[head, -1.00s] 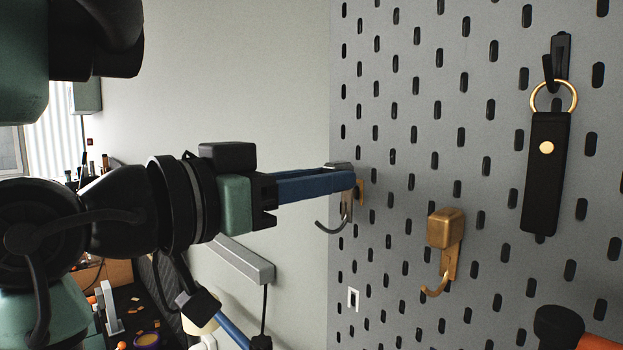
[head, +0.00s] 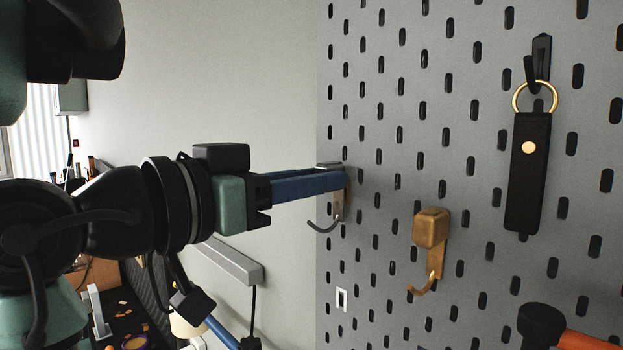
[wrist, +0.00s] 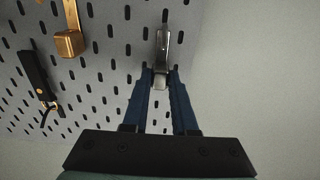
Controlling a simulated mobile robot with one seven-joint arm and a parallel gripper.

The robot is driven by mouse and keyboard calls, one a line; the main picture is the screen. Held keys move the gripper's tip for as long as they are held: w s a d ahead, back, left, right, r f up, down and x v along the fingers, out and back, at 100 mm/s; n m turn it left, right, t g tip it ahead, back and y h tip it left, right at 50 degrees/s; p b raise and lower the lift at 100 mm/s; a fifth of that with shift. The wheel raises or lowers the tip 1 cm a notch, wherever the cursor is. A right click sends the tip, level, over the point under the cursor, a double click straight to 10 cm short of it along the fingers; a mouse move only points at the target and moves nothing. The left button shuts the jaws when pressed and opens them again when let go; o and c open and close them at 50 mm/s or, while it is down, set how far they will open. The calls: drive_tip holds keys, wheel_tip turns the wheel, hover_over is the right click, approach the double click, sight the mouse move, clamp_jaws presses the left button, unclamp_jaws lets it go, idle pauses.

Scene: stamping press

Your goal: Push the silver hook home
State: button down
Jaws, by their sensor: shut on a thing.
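The silver hook (head: 323,225) is at the left part of the grey pegboard (head: 385,240), its curved end hanging down and pointing left. It also shows in the wrist view (wrist: 162,45), upright between the fingertips. My gripper (head: 335,180), with long blue fingers, is shut on the upper block of the silver hook, reaching in from the left. The fingertips in the wrist view (wrist: 161,78) close on both sides of it. The hook's back is very near or against the board; I cannot tell whether a gap remains.
A brass hook (head: 432,230) sits on the board to the right. A black key fob (head: 527,170) hangs from a black hook farther right. A black and orange tool (head: 545,325) is at the lower right.

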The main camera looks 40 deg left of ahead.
drive_tip(key=shift+w, duration=0.15)
drive_tip(key=shift+w, duration=0.2)
drive_tip(key=shift+f, duration=0.35)
drive_tip(key=c, duration=0.6)
unclamp_jaws()
drive_tip(key=shift+s, duration=0.1)
drive_tip(key=s, duration=0.8)
drive_tip(key=s+a+b, duration=0.1)
drive_tip(key=s, duration=0.3)
drive_tip(key=shift+s, duration=0.4)
